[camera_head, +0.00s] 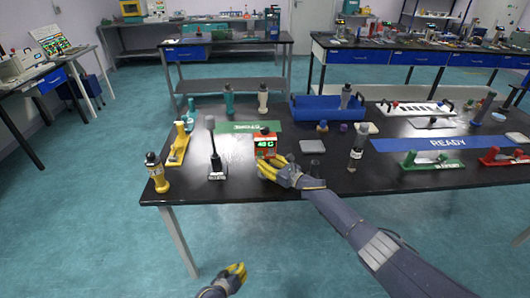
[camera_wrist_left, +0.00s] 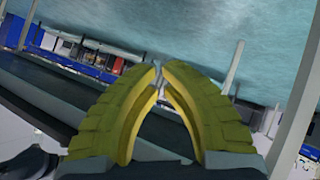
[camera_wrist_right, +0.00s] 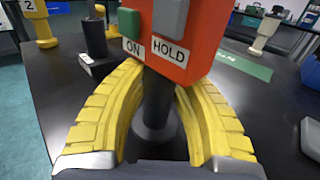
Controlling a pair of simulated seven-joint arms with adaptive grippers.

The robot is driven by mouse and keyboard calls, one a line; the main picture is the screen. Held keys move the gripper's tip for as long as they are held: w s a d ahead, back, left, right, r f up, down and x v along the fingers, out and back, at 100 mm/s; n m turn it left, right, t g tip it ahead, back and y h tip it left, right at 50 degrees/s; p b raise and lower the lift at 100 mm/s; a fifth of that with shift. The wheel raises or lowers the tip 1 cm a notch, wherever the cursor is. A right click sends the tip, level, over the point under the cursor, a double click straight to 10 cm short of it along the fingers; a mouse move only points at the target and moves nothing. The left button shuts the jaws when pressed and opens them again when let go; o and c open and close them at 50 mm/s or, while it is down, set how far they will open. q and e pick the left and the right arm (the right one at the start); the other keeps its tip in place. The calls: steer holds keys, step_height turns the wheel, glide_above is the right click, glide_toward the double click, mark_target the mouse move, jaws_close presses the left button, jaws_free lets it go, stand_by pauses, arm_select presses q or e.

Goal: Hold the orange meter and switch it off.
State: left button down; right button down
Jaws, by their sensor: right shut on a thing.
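The orange meter (camera_head: 265,136) stands near the front edge of the black table, its display lit with green digits. In the right wrist view its orange body (camera_wrist_right: 211,42) shows a green button (camera_wrist_right: 129,22) above an ON label and a grey button (camera_wrist_right: 170,16) above a HOLD label. My right gripper (camera_head: 272,172) is shut on the meter's dark post (camera_wrist_right: 157,100), below the orange body. The post meets a round dark base. My left gripper (camera_head: 238,270) is empty, off the table in front of its edge; its fingertips (camera_wrist_left: 160,66) meet in the left wrist view.
A dark probe on a stand (camera_head: 214,150) is just left of the meter, with yellow-based items (camera_head: 158,176) further left. A green mat (camera_head: 240,127) lies behind.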

arm_select(q)
steer(key=w+d+r+t+h, duration=0.1)
steer(key=w+d+r, duration=0.15)
steer(key=r, duration=0.35)
steer(key=w+d+r+n+t+h, duration=0.1)
steer(key=w+d+r, duration=0.1)
steer(key=w+r, duration=0.3)
steer(key=w+d+r+t+h, duration=0.1)
steer(key=w+d+r, duration=0.15)
steer(key=r, duration=0.55)
steer(key=t+h, duration=0.2)
steer(key=h, duration=0.1)
glide_toward(270, 154)
steer(key=s+d, duration=0.4)
steer(key=s, duration=0.1)
steer(key=shift+n, duration=0.3)
steer(key=shift+w+a+r, duration=0.1)
steer(key=shift+w+r, duration=0.05)
steer(key=shift+w, duration=1.25)
steer(key=shift+w+r, duration=0.15)
steer(key=shift+w, duration=1.25)
steer(key=shift+w+a+r, duration=0.1)
steer(key=shift+w+r, duration=0.1)
steer(key=shift+w, duration=1.2)
steer(key=c, duration=2.1)
jaws_free()
steer(key=shift+w, duration=0.25)
jaws_close()
steer(key=shift+w, duration=0.2)
